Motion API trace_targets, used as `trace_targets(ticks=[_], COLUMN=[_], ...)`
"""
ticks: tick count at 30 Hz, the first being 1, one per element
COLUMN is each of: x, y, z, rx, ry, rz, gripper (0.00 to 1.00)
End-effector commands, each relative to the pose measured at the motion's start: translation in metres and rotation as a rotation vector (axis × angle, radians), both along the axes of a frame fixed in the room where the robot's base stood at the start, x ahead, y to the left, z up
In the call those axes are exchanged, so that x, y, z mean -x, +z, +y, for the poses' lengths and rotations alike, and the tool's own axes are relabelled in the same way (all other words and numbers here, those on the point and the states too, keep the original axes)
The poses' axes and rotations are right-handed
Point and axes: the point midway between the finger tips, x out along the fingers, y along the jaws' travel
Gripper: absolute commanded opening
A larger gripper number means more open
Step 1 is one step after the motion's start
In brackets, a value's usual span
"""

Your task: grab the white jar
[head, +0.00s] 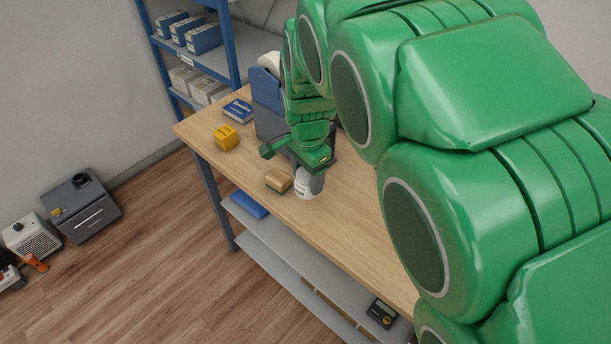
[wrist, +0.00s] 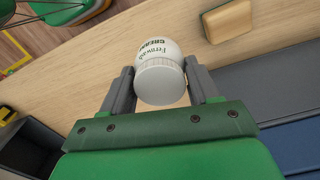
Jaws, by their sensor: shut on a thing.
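The white jar (head: 304,187) stands on the wooden counter (head: 345,222) near its front edge. In the wrist view the jar (wrist: 160,78) shows its ribbed white lid and dark lettering on its side. My gripper (head: 306,180) reaches down over the jar from above. In the wrist view my gripper (wrist: 162,88) has one grey finger on each side of the jar and is shut on it. In the head view the gripper and wrist hide the jar's upper part. I cannot tell whether the jar is lifted off the counter.
A small tan box (head: 279,180) sits close to the left of the jar; it also shows in the wrist view (wrist: 227,21). A yellow object (head: 226,138) and a blue box (head: 238,110) lie further left. A grey and blue holder (head: 268,100) stands behind. The counter's front strip is clear.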

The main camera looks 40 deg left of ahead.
Motion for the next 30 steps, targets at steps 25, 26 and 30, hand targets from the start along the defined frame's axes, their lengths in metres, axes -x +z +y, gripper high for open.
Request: trace_targets(ticks=[25, 26, 30], x=[0.055, 0.057, 0.061], y=[0.060, 0.061, 0.065], z=[-0.080, -0.082, -0.088], rx=[-0.002, -0.002, -0.004], ry=[0.000, 0.000, 0.000], rz=[-0.001, -0.002, -0.003], gripper=[0.26, 0.26, 0.26])
